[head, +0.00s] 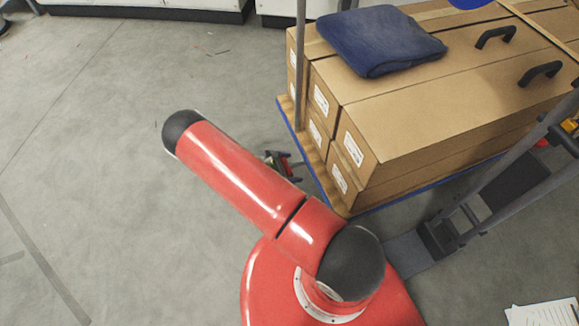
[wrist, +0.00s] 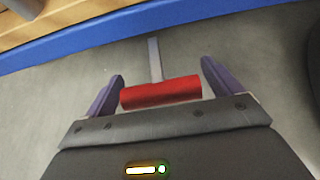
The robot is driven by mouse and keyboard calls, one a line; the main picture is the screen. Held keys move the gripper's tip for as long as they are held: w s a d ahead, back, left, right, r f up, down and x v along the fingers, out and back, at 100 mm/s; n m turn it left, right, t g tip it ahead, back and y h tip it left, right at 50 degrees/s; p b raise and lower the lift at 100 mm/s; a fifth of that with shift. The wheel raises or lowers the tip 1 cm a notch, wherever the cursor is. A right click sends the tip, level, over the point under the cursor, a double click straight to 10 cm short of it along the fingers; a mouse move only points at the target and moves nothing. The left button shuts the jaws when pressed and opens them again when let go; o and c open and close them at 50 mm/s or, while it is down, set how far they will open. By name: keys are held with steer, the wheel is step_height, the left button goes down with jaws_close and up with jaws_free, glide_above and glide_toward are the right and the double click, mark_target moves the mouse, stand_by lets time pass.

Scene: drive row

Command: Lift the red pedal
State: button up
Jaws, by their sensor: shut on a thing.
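The red pedal (wrist: 160,92) is a short red cylinder on a thin grey lever in the wrist view. It lies crosswise between the two purple-grey fingers of my gripper (wrist: 162,76). My gripper is shut on the pedal, one finger at each end. In the head view my red arm covers much of the area, and only a small part of my gripper (head: 284,166) shows beside the cart's near-left corner. The pedal cannot be clearly told apart there.
A blue-edged cart (head: 313,165) carries long cardboard boxes (head: 430,100) and a folded dark blue cloth (head: 380,40). A grey post (head: 300,60) rises at its left end. A grey metal frame (head: 500,165) stands at right. Floor at left is clear.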

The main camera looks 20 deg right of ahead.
mark_target(284, 167)
steer(key=o, duration=1.1)
steer(key=shift+r, duration=0.1)
steer(key=v, duration=0.8)
